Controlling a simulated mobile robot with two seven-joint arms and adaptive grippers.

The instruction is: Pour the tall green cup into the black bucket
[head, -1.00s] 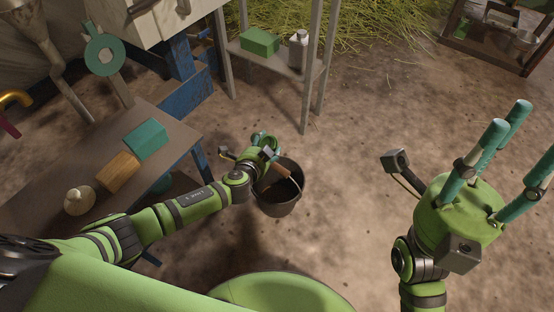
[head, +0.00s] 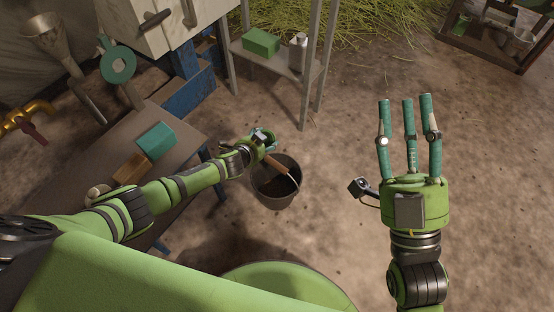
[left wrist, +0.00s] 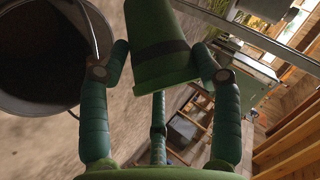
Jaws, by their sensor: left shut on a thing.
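The green cup (left wrist: 160,50), with a dark band around it, is between the fingers of my left gripper (left wrist: 165,62) in the left wrist view. That gripper is shut on it. In the head view my left gripper (head: 264,138) is at the far rim of the black bucket (head: 274,203), and the cup is mostly hidden there. The bucket stands on the ground, its handle with a brown grip (head: 279,168) raised. Its dark inside (left wrist: 40,45) shows at the left of the wrist view. My right gripper (head: 407,104) is open and empty, its fingers spread.
A table (head: 88,160) at left holds a teal block (head: 157,140), a wooden block (head: 131,168) and a partly hidden pale object (head: 97,192). A shelf (head: 278,62) behind the bucket holds a green box (head: 262,42) and a pale bottle (head: 298,48).

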